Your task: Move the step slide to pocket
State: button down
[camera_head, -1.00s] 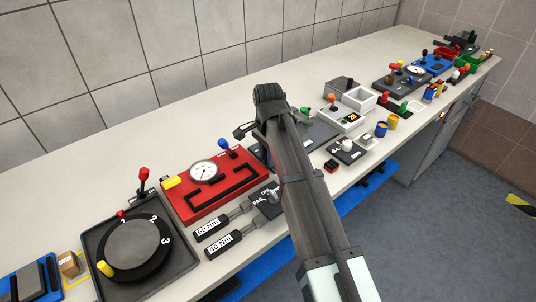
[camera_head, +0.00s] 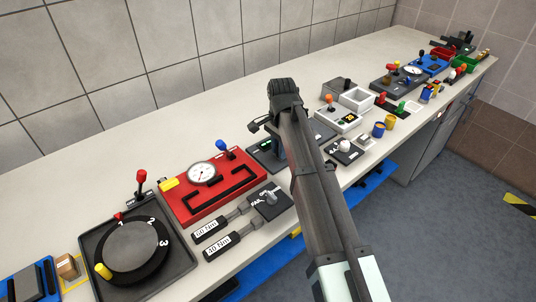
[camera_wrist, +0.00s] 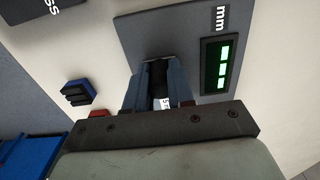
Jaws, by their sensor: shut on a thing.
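My gripper (camera_wrist: 158,72) is shut over the grey plate (camera_wrist: 140,35) marked "mm" in the wrist view. Between its blue-grey fingers is a narrow dark piece (camera_wrist: 158,80) with a white label below it, which looks like the step slide; the fingers hide most of it. The pocket cannot be made out. A green-bar display (camera_wrist: 221,66) sits on the plate to the right of the fingers. In the head view my arm hides the fingertips and the middle of the plate, whose left part (camera_head: 262,157) shows.
A red box with a gauge (camera_head: 203,174) and a blue-knobbed lever stands left of my arm. A black selector knob block (camera_head: 268,202) lies in front.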

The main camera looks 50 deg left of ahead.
jog(key=w, duration=0.6)
jog(key=shift+w+r, duration=0.1)
jog(key=shift+w, duration=0.4)
jog(key=c, duration=1)
grip_release()
notch_tip(320, 180, up, 14)
jog(key=shift+f, duration=0.15)
notch_tip(320, 180, up, 8)
dwell(0.4)
